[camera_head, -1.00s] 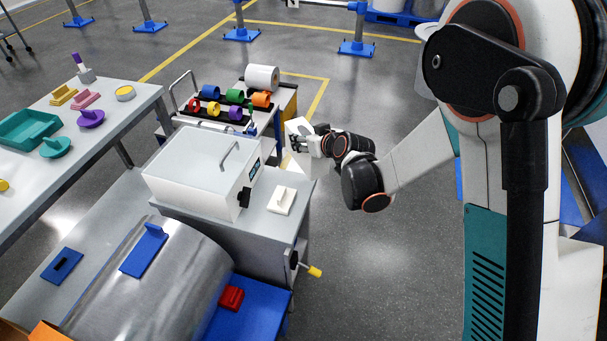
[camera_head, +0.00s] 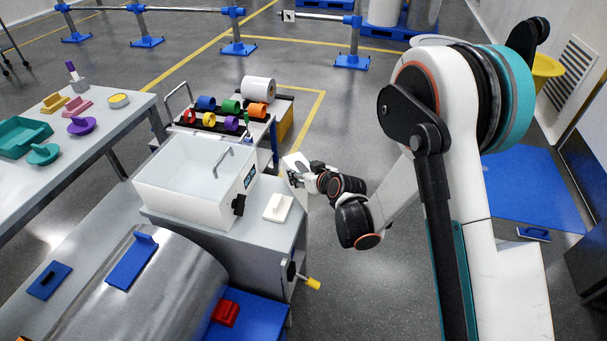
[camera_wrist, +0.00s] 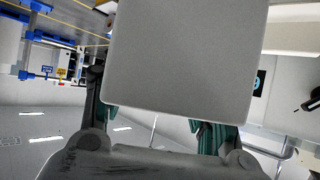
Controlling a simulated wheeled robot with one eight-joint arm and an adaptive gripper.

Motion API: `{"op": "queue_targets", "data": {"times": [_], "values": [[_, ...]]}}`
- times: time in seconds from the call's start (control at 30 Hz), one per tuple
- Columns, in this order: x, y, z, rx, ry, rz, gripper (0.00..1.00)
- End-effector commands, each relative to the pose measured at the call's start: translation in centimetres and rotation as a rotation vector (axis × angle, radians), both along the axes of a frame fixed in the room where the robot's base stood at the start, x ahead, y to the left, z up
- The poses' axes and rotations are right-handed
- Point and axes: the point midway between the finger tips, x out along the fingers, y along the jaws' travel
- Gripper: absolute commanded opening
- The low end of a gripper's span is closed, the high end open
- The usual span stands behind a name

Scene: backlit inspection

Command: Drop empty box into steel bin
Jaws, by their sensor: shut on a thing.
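My gripper (camera_head: 303,178) is beyond the right side of the grey bench, seen small in the head view. It is shut on a pale, plain box (camera_head: 294,161), which is partly hidden by the gripper. In the wrist view the box (camera_wrist: 187,58) shows as a broad grey face with rounded corners, filling the upper middle. The gripper's dark fingers with teal pads (camera_wrist: 160,128) show below it on both sides. I cannot see whether the box is empty. I cannot make out a steel bin in either view.
A white case with a handle (camera_head: 190,185) stands on the grey bench, near a large steel drum (camera_head: 165,285). Behind is a cart with coloured rolls (camera_head: 225,112). A table with small parts (camera_head: 85,125) is at left. A yellow object (camera_head: 547,68) and blue floor mat (camera_head: 530,185) are at right.

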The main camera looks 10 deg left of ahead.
Motion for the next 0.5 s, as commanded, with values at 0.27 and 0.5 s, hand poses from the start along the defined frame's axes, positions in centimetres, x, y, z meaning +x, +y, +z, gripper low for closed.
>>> {"op": "queue_targets", "data": {"times": [0.27,0.5], "values": [[0.01,0.01,-0.08,0.000,0.000,0.000,0.74],[0.01,0.01,-0.07,0.000,0.000,0.000,0.74]]}}
